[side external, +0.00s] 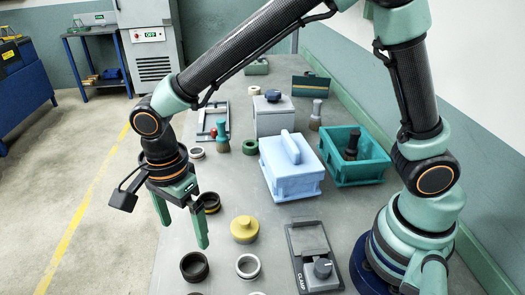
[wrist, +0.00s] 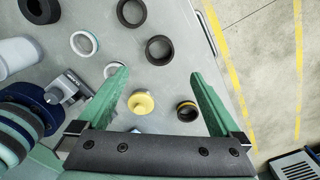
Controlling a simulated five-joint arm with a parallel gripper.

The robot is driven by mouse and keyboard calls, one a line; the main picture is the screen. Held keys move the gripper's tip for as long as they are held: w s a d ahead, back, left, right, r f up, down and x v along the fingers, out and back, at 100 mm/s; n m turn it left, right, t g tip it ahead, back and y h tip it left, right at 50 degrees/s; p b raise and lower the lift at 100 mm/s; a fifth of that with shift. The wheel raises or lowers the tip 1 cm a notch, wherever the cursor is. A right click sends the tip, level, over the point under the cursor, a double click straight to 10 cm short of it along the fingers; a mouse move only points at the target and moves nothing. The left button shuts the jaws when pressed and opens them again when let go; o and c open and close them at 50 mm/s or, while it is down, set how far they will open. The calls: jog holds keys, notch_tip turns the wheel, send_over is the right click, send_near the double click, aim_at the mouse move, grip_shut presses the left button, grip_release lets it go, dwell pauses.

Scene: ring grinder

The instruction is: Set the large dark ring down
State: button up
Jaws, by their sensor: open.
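Several dark rings lie flat on the grey bench. One plain dark ring (side external: 194,281) lies near the front edge of the side view; it also shows in the wrist view (wrist: 149,57), ahead of the fingertips. A dark ring with an orange band (side external: 211,210) lies behind my gripper's fingers; it shows near the right finger in the wrist view (wrist: 187,119). Another dark ring (wrist: 131,25) and a thick dark one (wrist: 40,18) lie at the top of the wrist view. Their sizes are hard to compare. My gripper (side external: 184,234) is open, with nothing between its fingers, above the bench.
A yellow knobbed piece (side external: 244,229) and a silver ring (side external: 248,275) lie nearby. A clamp device (side external: 305,240) stands right of them. A blue lidded box (side external: 292,178) and a teal bin (side external: 355,170) stand farther back. The bench edge is close on the left.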

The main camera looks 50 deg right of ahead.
jog(key=s+d+r+n+t, duration=0.1)
jog(key=d+r+n, duration=0.3)
jog(key=d, duration=0.4)
jog(key=s+d+r+n+t, duration=0.2)
jog(key=d+r+n, duration=0.2)
jog(key=d+n, duration=0.3)
jog(key=s+d+r+n+t, duration=0.1)
jog(key=d+r+n, duration=0.3)
jog(key=d, duration=0.5)
jog(key=shift+s+d+r+n+t, duration=0.2)
jog(key=shift+r+n+t, duration=0.2)
jog(key=shift+n+t, duration=0.35)
